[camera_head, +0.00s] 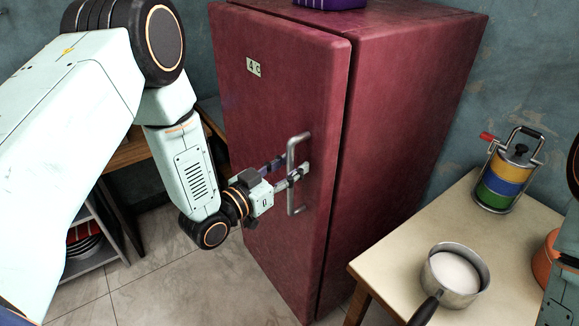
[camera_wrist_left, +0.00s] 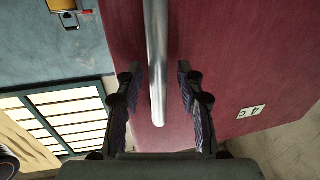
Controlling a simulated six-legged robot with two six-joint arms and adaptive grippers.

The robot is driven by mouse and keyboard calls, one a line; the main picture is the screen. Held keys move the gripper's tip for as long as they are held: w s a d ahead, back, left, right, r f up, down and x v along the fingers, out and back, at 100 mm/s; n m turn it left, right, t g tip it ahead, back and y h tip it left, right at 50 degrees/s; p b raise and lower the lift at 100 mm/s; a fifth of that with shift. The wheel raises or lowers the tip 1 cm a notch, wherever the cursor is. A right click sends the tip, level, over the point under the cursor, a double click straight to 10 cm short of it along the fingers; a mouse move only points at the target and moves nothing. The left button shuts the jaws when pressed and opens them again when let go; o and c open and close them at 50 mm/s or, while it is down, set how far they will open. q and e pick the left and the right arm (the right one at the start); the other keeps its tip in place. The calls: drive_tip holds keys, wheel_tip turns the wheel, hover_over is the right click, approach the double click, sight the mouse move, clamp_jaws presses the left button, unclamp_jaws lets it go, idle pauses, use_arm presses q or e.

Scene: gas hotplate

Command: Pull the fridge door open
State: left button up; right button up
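The dark red fridge (camera_head: 405,120) stands in the middle of the head view. Its door (camera_head: 265,110) looks shut, close against the body. A metal bar handle (camera_head: 291,155) stands upright on the door; it also shows in the left wrist view (camera_wrist_left: 157,60). My left gripper (camera_head: 291,172) is at the handle's middle in the head view. In the left wrist view its two fingers (camera_wrist_left: 160,90) are open, one on each side of the bar, with a gap to it on both sides. My right gripper is out of view.
A pale table (camera_head: 390,255) stands at the right, with a pot of white contents (camera_head: 453,275) and a striped tiered container (camera_head: 505,175). A shelf with dishes (camera_head: 88,245) is at the left. The tiled floor (camera_head: 160,280) before the door is clear.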

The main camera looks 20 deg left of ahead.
use_arm(q)
drive_tip(key=shift+d, duration=0.1)
drive_tip(key=shift+c, duration=0.2)
drive_tip(key=shift+d, duration=0.1)
drive_tip(key=c, duration=0.7)
clamp_jaws()
drive_tip(key=shift+f, duration=0.1)
